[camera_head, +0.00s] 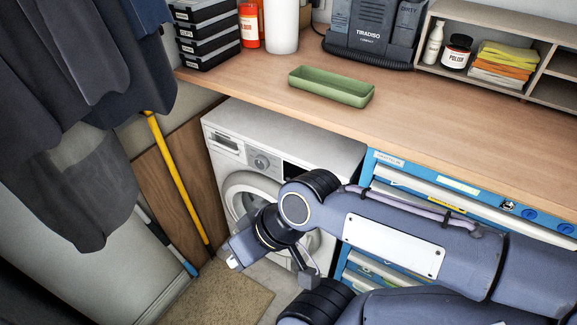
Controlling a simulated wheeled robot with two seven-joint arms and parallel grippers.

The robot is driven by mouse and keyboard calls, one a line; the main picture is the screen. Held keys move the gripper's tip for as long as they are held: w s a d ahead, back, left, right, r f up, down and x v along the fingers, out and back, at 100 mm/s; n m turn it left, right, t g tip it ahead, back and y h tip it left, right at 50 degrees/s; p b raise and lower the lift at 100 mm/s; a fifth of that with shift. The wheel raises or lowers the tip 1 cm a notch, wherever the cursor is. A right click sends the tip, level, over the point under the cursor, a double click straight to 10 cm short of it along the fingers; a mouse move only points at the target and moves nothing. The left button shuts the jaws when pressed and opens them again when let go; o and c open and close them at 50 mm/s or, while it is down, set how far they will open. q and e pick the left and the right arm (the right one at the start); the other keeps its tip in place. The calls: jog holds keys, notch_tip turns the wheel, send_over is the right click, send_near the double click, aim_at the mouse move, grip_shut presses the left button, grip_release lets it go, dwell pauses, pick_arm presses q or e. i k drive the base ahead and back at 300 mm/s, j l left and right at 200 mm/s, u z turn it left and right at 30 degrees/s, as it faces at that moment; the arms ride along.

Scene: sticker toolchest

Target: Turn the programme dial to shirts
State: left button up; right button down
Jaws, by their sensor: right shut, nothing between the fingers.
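A white washing machine (215,135) stands under the wooden worktop. Its round grey programme dial (262,162) is on the upper front panel, between the drawer at left and a dark display at right. The dial's marks and setting are too small to read. My right gripper (234,262) is shut and empty, low in front of the machine and its round door (238,192). It is below the dial and apart from it. My right arm hides the lower right of the machine's front. My left gripper is not in view.
A blue tool chest (368,165) stands right of the machine, partly behind my arm. A green tray (330,88) lies on the worktop (440,130). Dark clothes (85,130) hang at left, near a yellow pole (178,180). A beige mat (215,300) lies on the floor.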

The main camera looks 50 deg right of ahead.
aim_at(261, 161)
jog(key=z, duration=1.9)
